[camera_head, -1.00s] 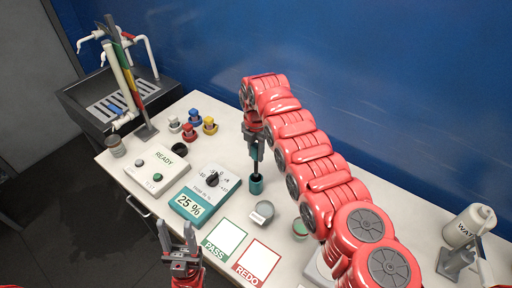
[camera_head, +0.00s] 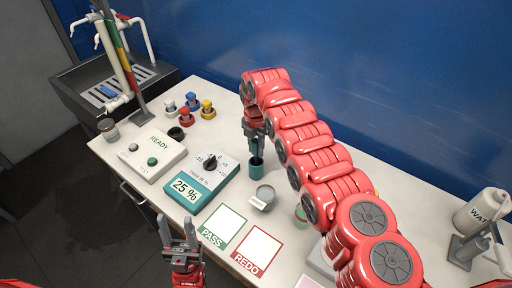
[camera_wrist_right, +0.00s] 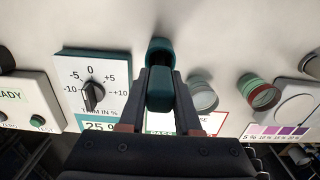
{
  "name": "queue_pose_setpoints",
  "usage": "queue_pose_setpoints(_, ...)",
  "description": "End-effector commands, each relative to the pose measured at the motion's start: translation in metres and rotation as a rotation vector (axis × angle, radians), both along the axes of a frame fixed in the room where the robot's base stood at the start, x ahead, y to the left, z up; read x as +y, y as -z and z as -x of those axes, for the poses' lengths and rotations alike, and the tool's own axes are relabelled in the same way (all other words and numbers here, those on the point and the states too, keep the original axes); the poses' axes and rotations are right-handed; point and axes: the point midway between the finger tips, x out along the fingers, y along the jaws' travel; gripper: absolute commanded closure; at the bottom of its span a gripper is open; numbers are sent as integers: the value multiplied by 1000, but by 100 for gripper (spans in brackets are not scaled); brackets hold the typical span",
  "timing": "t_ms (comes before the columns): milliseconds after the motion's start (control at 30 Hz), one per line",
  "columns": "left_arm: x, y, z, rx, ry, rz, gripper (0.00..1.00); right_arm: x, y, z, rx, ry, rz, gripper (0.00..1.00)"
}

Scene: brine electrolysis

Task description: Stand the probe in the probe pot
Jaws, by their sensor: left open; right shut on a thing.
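The probe pot (camera_head: 257,170) is a small teal cup standing on the white bench, right of the trim meter. My right gripper (camera_head: 256,152) points down just above the pot, shut on the probe. The probe's teal handle (camera_wrist_right: 160,92) shows between the fingers in the right wrist view, with the pot (camera_wrist_right: 161,46) directly beyond it. The probe's lower end is hidden, so I cannot tell how deep it sits in the pot. My left gripper (camera_head: 179,232) is open and empty in front of the bench's front edge.
The trim meter (camera_head: 203,186) reading 25 % is left of the pot. A small grey-lidded jar (camera_head: 265,196) stands close at front right. PASS (camera_head: 223,226) and REDO (camera_head: 257,250) cards lie in front. My right arm covers the bench to the right.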

Motion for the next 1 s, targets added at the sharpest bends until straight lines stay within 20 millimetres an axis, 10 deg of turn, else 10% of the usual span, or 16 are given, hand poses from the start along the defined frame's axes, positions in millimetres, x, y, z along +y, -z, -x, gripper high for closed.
queue_pose_setpoints(133, 0, -1, 0, 0, 0, 0, 50, 0, -1, 0, 0, 0, 0, 100)
queue_pose_setpoints(167, 0, -1, 0, 0, 0, 0, 50, 0, -1, 0, 0, 0, 0, 63)
queue_pose_setpoints(333, 0, -1, 0, 0, 0, 0, 50, 0, -1, 0, 0, 0, 0, 33)
queue_pose_setpoints(733, 0, 4, 0, 0, 0, 0, 50, 0, -7, -1, -1, 1, -1, 33)
queue_pose_setpoints(1000, 0, 23, 0, 0, 0, 0, 50, 2, -65, 0, -4, -2, -1, 33)
